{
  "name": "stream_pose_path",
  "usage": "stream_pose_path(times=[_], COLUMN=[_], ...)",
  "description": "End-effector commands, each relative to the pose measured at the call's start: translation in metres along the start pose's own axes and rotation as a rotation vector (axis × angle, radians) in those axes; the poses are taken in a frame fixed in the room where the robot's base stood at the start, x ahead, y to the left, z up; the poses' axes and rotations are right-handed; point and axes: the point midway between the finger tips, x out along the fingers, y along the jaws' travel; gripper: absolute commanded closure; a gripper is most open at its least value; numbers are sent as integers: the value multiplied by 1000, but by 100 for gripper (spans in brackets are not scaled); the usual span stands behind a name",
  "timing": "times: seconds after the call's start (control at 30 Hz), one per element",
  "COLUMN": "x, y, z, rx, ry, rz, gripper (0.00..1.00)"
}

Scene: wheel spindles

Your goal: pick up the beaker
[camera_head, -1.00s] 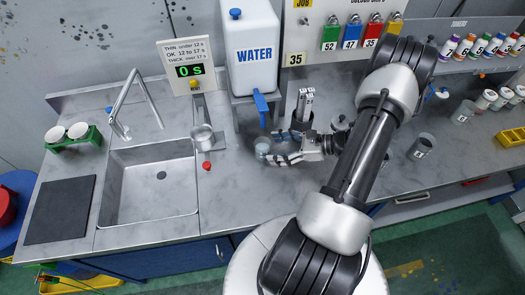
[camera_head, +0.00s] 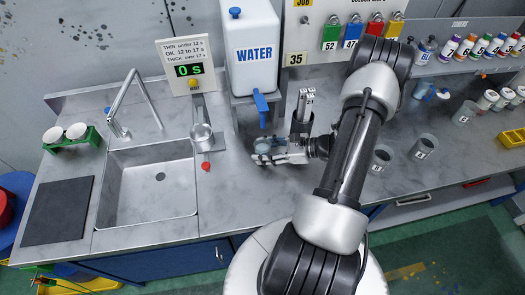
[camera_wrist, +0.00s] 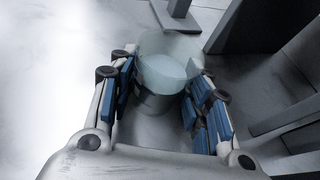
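The beaker is a small clear cup with pale bluish contents. In the head view the beaker (camera_head: 263,145) is upright at the counter, in front of the water tank's blue tap. My gripper (camera_head: 272,152) reaches it from the right, with its fingers around it. In the wrist view the beaker (camera_wrist: 161,75) is between the two blue-padded fingers of my gripper (camera_wrist: 163,90). The pads are close to its sides, but I cannot tell whether both press on it. Its lower part is partly in shadow.
The water tank (camera_head: 252,60) and its blue tap (camera_head: 261,102) are just behind the beaker. A steel sink (camera_head: 150,190) lies to the left, with a small red object (camera_head: 206,166) beside it. More cups (camera_head: 423,146) stand on the right.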

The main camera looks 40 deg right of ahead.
Motion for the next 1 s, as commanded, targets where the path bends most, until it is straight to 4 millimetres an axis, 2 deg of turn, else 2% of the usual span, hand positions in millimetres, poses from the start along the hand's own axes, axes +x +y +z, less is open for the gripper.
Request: stream_pose_path(times=[0.47,0.77,1.0], x=[0,-2,-12], y=[0,-1,-2], z=[0,5,30], rx=[-1,-2,-3], ry=[0,0,-1], rz=[0,-1,-1], gripper=[89,89,89])
